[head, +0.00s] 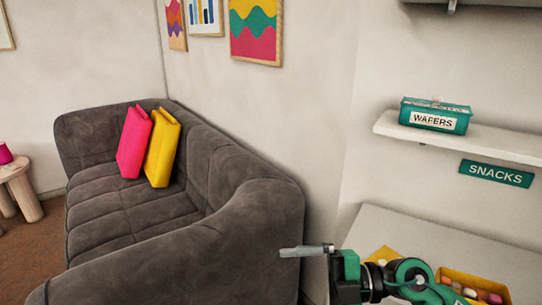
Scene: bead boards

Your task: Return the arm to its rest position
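My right arm, green and black, comes in at the bottom right. Its gripper (292,252) points left, in front of the sofa's right end and the wall. Only a pale grey finger shape shows side-on, so I cannot tell whether the fingers are apart. No object shows at the fingertips. My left gripper is out of view.
A white table or counter (405,225) lies behind my arm, with a yellow box of pieces (474,285) on it. A teal WAFERS box (435,115) stands on a shelf (490,142) above a SNACKS sign (496,173). A grey sofa (235,245) fills the left.

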